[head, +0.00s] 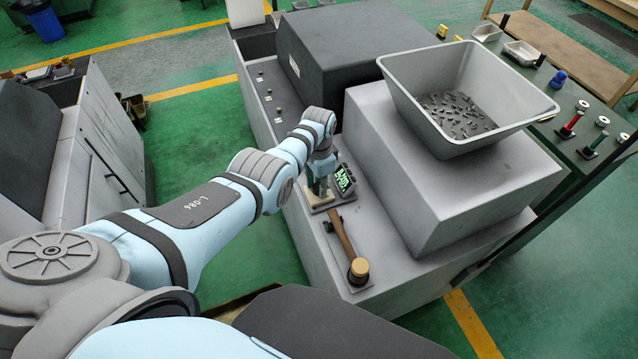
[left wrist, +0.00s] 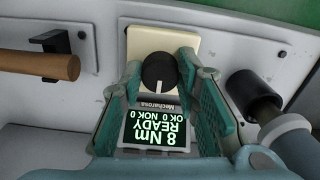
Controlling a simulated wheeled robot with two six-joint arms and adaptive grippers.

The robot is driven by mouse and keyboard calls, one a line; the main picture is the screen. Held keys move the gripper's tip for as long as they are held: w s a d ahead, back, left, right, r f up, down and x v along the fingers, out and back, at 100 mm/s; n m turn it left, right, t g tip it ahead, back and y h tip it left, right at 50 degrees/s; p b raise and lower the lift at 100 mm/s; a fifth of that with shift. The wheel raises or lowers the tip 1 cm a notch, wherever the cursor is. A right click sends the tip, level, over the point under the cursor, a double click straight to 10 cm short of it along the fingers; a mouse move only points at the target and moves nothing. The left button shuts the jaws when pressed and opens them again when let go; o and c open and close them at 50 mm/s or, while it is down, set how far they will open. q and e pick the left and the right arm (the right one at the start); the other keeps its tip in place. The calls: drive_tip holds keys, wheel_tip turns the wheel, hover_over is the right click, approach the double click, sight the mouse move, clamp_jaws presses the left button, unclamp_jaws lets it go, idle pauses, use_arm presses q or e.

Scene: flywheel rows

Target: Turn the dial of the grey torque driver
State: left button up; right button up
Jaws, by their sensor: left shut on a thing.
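The black round dial (left wrist: 159,72) with a white mark sits on a cream plate (left wrist: 178,40). The mark points down toward the lit screen (left wrist: 158,133), which reads 8 Nm, READY, OK 0, NOK 0. The screen also shows in the head view (head: 344,180). My left gripper (left wrist: 163,80) has its green fingers on both sides of the dial and is shut on it. In the head view my left gripper (head: 319,188) is low over the bench's front edge and hides the dial.
A grey tool with a black end (left wrist: 255,95) is close to the right finger. A grey hopper (head: 400,85) of small metal parts stands behind.

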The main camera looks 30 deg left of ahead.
use_arm(q)
drive_tip(key=shift+w, duration=0.1)
drive_tip(key=o, duration=1.2)
drive_tip(key=shift+c, duration=0.2)
wheel_tip(320, 180, up, 12)
